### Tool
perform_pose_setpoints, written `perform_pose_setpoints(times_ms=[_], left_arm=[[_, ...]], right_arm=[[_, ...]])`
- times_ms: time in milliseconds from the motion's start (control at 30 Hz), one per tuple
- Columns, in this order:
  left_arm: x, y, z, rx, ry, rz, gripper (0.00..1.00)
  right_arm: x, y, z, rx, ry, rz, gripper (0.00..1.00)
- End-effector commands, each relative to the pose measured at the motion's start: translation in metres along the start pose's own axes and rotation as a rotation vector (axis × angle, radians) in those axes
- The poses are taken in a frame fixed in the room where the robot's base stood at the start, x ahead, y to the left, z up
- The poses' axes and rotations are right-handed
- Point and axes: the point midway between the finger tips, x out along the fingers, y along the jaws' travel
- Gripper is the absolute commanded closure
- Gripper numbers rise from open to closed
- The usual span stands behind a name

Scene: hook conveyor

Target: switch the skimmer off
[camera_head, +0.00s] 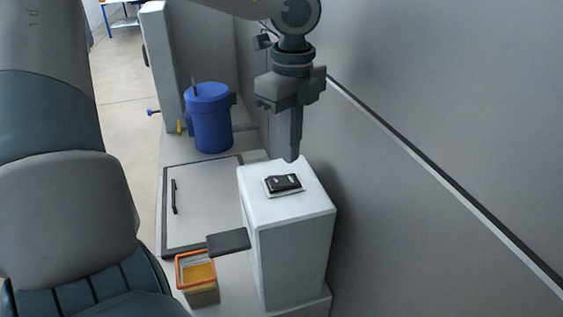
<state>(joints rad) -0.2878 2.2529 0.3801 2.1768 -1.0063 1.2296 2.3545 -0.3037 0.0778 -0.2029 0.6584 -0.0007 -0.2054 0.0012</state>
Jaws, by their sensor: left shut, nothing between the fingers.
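The skimmer's white box (292,238) stands against the wall in the middle of the view. A black rocker switch (285,182) on a light plate sits on its top face. I cannot tell which way the rocker is tipped. My left gripper (291,158) points down with its fingers shut and empty. Its tips are above and just behind the switch, apparently apart from it. My right gripper is not in view.
A dark flat arm (228,242) sticks out from the box over an orange-rimmed container (197,278) with yellowish contents. A blue lidded drum (210,118) stands behind a framed panel with a black handle (174,197). The grey wall (430,230) closes off the right side.

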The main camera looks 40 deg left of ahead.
Motion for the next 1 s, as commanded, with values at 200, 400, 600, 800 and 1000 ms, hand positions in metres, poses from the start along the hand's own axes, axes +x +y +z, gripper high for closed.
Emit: perform_pose_setpoints(times_ms=[200, 400, 600, 800, 1000], left_arm=[[-0.016, 0.0, 0.0, -0.001, -0.002, -0.001, 1.0], [-0.025, 0.0, 0.0, 0.0, 0.0, 0.0, 1.0], [-0.025, 0.0, 0.0, 0.0, 0.0, 0.0, 1.0], [-0.025, 0.0, 0.0, 0.0, 0.0, 0.0, 1.0], [-0.025, 0.0, 0.0, 0.0, 0.0, 0.0, 1.0]], right_arm=[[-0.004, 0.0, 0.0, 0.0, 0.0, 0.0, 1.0], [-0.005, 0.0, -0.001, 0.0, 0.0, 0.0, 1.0], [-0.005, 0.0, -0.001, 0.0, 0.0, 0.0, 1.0], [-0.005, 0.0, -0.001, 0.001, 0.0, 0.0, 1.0], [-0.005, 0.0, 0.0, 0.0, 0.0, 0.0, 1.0]])
